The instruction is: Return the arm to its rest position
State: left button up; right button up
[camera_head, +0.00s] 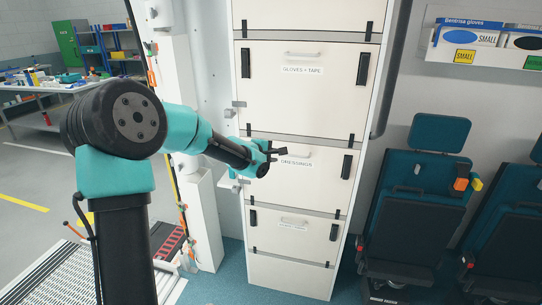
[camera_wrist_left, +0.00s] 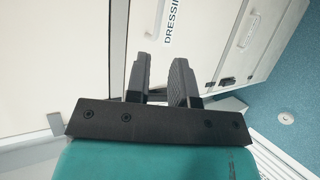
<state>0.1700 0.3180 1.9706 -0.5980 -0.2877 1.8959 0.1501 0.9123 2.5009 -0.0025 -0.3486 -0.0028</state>
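My left arm comes in from the left, teal and black, and reaches toward a tall white cabinet (camera_head: 300,110). My left gripper (camera_head: 279,154) is in front of the cabinet panel labelled DRESSINGS, overlapping its label edge in the head view. In the left wrist view the two dark fingers (camera_wrist_left: 161,75) stand apart with a gap and nothing between them. The DRESSINGS label (camera_wrist_left: 171,24) shows beyond the fingertips, partly cut off by the frame. I cannot tell whether the gripper touches the cabinet. My right gripper is not in view.
Other closed cabinet panels, one labelled GLOVES + TAPE (camera_head: 302,70), sit above and below. Dark folding seats (camera_head: 415,195) stand at the right under a glove dispenser (camera_head: 490,42). A ramp (camera_head: 55,275) lies lower left. A workbench (camera_head: 40,92) and green cabinet (camera_head: 70,42) stand far left.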

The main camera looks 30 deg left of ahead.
pick_arm(q)
jog(key=shift+s+r, duration=0.1)
jog(key=shift+s, duration=0.15)
dwell(0.3)
jog(key=s+d+f+m+g, duration=0.2)
jog(key=s+d+f+m, duration=0.15)
jog(key=f, duration=0.65)
jog(key=s+d+f+m+g+h, duration=0.15)
jog(key=s+d+f, duration=0.25)
jog(key=f, duration=0.5)
jog(key=s+d+f+m+g, duration=0.3)
jog(key=s+f, duration=0.1)
jog(key=f, duration=0.6)
jog(key=s+d+f+m+g, duration=0.2)
jog(key=s+f, duration=0.4)
jog(key=s, duration=0.4)
jog(key=s+d+f+m+g, duration=0.3)
jog(key=s+d+f+m, duration=0.2)
jog(key=s, duration=0.5)
notch_tip(320, 180, down, 3)
jog(key=shift+s+d+r+m, duration=0.15)
jog(key=shift+s+r+m, duration=0.1)
jog(key=shift+m, duration=0.55)
jog(key=shift+g, duration=0.25)
